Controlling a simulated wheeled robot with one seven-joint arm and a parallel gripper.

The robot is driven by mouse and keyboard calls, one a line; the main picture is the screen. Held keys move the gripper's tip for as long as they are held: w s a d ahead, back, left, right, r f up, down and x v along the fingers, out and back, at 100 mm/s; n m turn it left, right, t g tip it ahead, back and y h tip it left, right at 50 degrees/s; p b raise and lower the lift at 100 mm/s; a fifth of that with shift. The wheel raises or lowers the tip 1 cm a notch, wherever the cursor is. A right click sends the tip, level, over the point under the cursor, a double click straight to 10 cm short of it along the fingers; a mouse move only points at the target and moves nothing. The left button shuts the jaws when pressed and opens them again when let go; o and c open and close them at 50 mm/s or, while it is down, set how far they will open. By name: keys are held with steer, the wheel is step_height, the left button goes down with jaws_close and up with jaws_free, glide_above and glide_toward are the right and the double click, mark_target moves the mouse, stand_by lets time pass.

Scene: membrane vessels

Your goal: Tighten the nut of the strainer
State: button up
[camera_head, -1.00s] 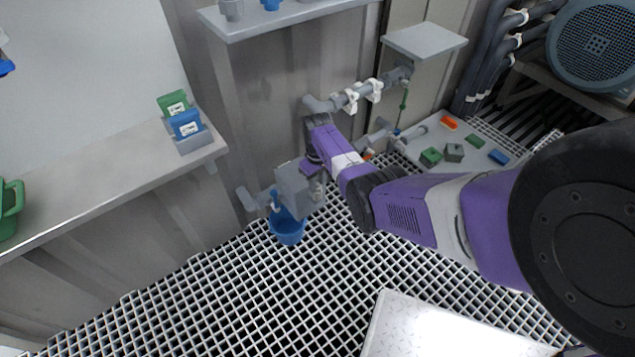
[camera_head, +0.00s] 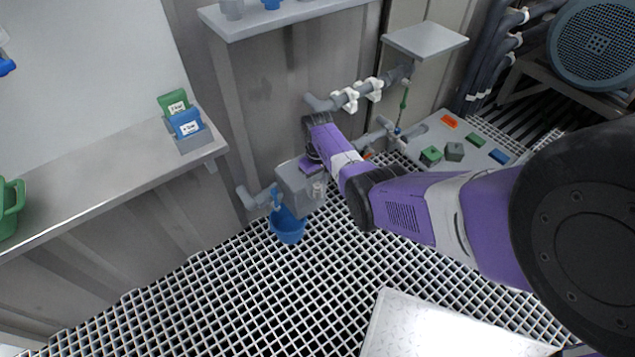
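My gripper (camera_head: 302,188) is at the end of my purple and white arm, low by the wall. A grey boxy part there, which looks like my gripper's body, is beside a grey pipe (camera_head: 247,198) with a blue valve handle (camera_head: 275,199). The strainer and its nut cannot be clearly made out; my gripper and arm cover much of that spot. My fingertips are too small and hidden to tell whether they are open or shut on anything. A blue bucket (camera_head: 288,229) stands on the grating just below.
Above, a grey pipe with white clamps (camera_head: 351,99) runs along the wall. A shelf (camera_head: 110,160) with a card holder is at the left. The grating floor (camera_head: 240,290) is open in front.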

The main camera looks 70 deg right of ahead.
mark_target(318, 185)
steer(key=shift+r, duration=0.1)
step_height(318, 185, up, 8)
steer(key=p, duration=0.3)
steer(key=shift+f, duration=0.2)
stand_by(0.4)
